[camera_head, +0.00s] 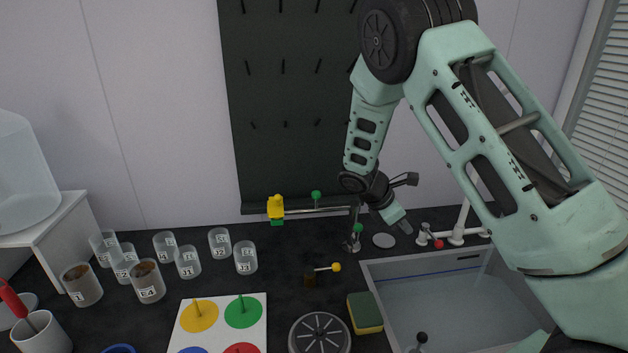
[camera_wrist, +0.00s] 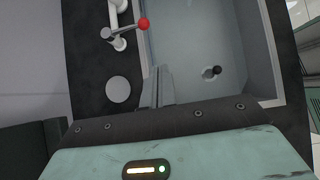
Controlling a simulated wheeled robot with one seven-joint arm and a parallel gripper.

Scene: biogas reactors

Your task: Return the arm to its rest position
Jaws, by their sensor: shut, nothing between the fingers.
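My arm bends up and over from the right in the head view, with its forearm hanging down in front of the dark wall board. My gripper (camera_head: 404,226) points down and to the right, above the counter near the back left corner of the sink (camera_head: 440,264). In the wrist view my gripper (camera_wrist: 158,88) shows its fingers together and empty, with the sink (camera_wrist: 190,50) below and beyond. It appears apart from everything around it.
A white faucet (camera_head: 457,236) with a red-tipped lever stands right of my gripper. A round grey disc (camera_head: 383,240) lies just left of it. A sponge (camera_head: 365,313), several labelled beakers (camera_head: 163,246) and a board with coloured circles (camera_head: 222,320) stand on the counter.

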